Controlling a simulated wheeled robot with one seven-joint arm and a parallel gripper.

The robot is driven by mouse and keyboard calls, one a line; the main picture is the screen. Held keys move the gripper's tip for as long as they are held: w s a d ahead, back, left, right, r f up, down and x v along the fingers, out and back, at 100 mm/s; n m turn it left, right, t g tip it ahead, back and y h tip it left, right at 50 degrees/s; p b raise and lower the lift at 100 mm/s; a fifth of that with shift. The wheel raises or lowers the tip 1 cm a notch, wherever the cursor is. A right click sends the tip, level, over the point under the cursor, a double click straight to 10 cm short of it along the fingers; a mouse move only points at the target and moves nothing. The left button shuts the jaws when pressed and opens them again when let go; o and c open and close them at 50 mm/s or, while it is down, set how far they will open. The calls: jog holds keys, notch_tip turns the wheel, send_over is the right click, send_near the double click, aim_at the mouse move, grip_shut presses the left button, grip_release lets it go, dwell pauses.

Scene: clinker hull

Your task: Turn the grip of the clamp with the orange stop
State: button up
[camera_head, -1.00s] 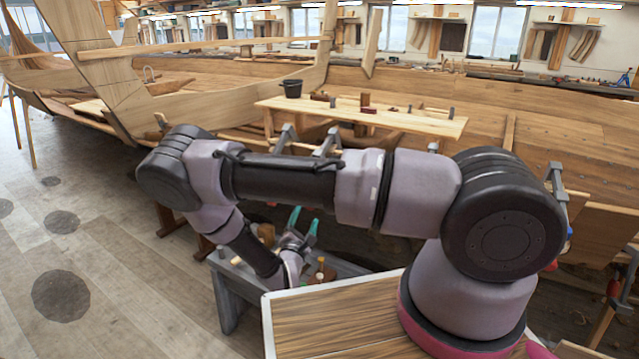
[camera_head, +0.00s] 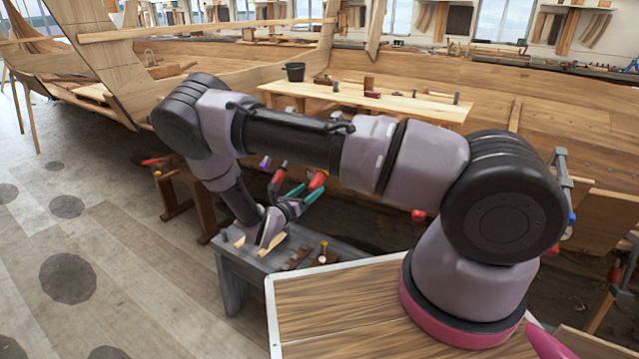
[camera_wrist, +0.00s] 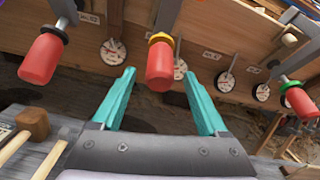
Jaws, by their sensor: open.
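In the wrist view, a clamp with an orange-yellow stop (camera_wrist: 160,38) hangs at the middle with a red grip (camera_wrist: 160,67) below the stop. My gripper (camera_wrist: 159,78) is open, with one teal finger on each side of that grip in the picture. Both fingers appear apart from it; I cannot tell the depth between them. In the head view my gripper (camera_head: 307,192) is beside red clamp grips near the hull, and which grip is which is unclear there.
White round dials (camera_wrist: 113,51) are on the plank behind. A mallet (camera_wrist: 32,124) lies on the grey bench (camera_head: 232,262) below.

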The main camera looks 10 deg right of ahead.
jog(key=x, duration=0.6)
jog(key=shift+w+d, duration=0.2)
grip_shut()
jog(key=shift+w+a+m+t+y, duration=0.1)
jog(key=shift+m+t+y, duration=0.5)
jog(key=shift+m, duration=0.25)
jog(key=shift+w+a+m+t+y, duration=0.1)
jog(key=shift+m+t+y, duration=0.3)
jog(key=shift+m+y, duration=0.4)
